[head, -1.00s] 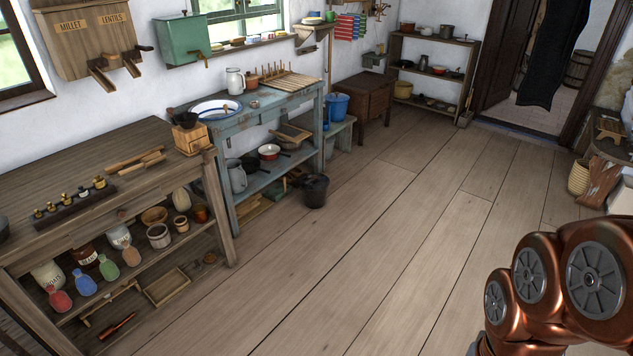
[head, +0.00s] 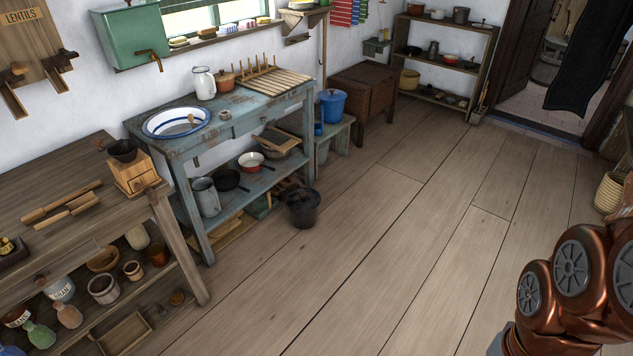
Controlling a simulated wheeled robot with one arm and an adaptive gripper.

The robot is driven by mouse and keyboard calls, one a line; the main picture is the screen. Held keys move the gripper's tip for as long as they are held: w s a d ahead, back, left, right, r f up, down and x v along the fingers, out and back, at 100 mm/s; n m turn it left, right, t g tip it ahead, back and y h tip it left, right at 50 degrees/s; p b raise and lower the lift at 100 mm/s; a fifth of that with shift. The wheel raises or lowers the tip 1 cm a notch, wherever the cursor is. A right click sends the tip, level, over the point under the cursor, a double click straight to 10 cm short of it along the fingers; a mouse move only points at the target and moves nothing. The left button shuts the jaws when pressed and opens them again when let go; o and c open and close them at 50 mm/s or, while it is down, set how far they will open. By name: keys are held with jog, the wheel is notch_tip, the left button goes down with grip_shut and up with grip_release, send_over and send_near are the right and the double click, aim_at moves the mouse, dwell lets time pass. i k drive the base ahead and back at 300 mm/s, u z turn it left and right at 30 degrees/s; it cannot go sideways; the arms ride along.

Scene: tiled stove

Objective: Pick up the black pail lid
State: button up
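A black pail (head: 302,207) stands on the floor at the front right foot of the blue washstand. Its top looks dark, and I cannot tell at this size whether a lid lies on it. No separate black lid can be made out for sure elsewhere. My copper-coloured arm shows at the lower right of the head view, well apart from the pail. My gripper is outside the picture.
The blue washstand (head: 217,134) bears a basin (head: 176,122) and a white jug (head: 203,83). A wooden workbench (head: 75,215) fills the left. A blue lidded pail (head: 332,105) stands on a low bench. The plank floor (head: 400,250) in the middle is clear.

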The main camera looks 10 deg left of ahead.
aim_at(303, 199)
jog(key=u, duration=0.4)
jog(key=i, duration=2)
jog(key=u, duration=1.1)
jog(key=i, duration=0.7)
jog(key=u, duration=0.25)
